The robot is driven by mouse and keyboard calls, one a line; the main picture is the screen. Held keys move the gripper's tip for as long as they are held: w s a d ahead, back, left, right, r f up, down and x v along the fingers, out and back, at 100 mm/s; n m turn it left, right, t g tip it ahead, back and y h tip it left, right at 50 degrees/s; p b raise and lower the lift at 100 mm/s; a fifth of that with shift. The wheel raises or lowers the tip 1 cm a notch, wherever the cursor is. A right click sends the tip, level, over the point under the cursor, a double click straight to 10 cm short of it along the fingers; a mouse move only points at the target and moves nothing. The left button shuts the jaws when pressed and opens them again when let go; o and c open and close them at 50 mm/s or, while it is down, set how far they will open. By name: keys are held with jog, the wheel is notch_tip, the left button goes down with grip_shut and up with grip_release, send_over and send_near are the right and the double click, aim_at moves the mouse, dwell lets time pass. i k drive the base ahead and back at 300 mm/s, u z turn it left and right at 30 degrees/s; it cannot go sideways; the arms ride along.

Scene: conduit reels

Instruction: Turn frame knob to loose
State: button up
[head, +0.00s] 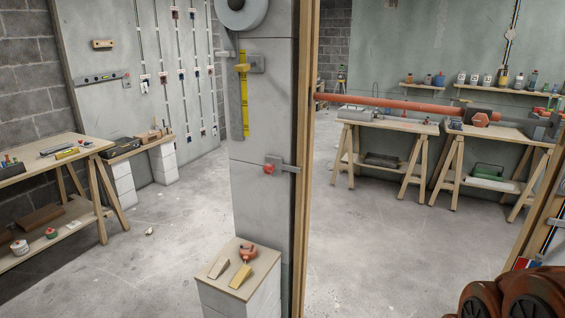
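A small round red knob (269,169) sits on a grey metal bracket (289,168) at the edge of the pale block pillar, beside the wooden door frame (305,150). A red bar (390,103) spans the opening from this frame to the right and carries an orange-red collar (480,118). I see no label saying which part is the frame knob, and no loose or tight marking is readable. The knob's turn position cannot be told. My gripper does not show in the head view.
A block stand (237,297) at the pillar's foot holds wooden wedges and a red tool. A workbench (88,143) stands left. Trestle tables (380,123) stand beyond the opening. Rusty-red rounded shapes (515,298) fill the lower right corner. Concrete floor is open on both sides of the pillar.

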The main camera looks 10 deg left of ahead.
aim_at(268, 168)
jog(key=z, duration=0.05)
jog(key=k, duration=0.55)
jog(key=u, duration=0.3)
jog(key=i, duration=0.7)
jog(key=u, duration=0.75)
jog(key=i, duration=0.55)
jog(key=u, duration=0.3)
